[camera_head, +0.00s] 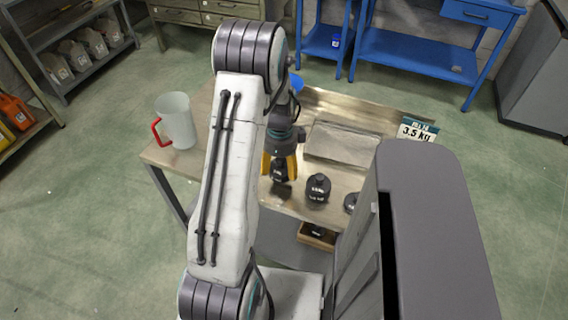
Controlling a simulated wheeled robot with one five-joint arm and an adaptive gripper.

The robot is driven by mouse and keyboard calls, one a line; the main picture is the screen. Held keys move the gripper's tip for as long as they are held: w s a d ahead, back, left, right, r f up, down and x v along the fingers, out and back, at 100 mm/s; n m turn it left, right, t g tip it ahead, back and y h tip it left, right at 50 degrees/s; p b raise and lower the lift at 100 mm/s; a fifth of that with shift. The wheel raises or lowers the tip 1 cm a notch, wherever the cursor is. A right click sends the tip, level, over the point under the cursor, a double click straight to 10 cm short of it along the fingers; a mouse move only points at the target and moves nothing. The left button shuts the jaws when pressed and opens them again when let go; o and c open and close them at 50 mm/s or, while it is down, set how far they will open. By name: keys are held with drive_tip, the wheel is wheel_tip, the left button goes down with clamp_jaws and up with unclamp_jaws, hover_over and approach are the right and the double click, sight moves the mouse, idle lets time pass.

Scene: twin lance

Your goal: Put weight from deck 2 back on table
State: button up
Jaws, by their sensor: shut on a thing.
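My gripper (280,172), with yellow fingers, is shut on a small black weight (279,174) at the near part of the table (232,155). I cannot tell whether the held weight touches the tabletop or hangs just above it. A larger black weight (318,189) with a knob and a pale label stands on the table just right of my gripper. Another dark weight (350,202) stands further right, partly hidden by a grey body part. A small wooden box (316,238) with a dark thing in it sits lower down, below the table's near edge. I cannot tell which place is deck 2.
A clear mug (176,119) with a red handle stands at the table's left end. Blue benches (420,55) and grey shelves (75,60) stand behind.

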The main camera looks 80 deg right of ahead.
sight(281, 174)
drive_tip(key=shift+f, duration=1.7)
drive_tip(key=o, duration=1.2)
drive_tip(key=shift+f, duration=0.1)
wheel_tip(281, 174, up, 12)
drive_tip(key=shift+d+f, duration=0.1)
drive_tip(key=shift+d, duration=0.05)
drive_tip(key=shift+r, duration=0.2)
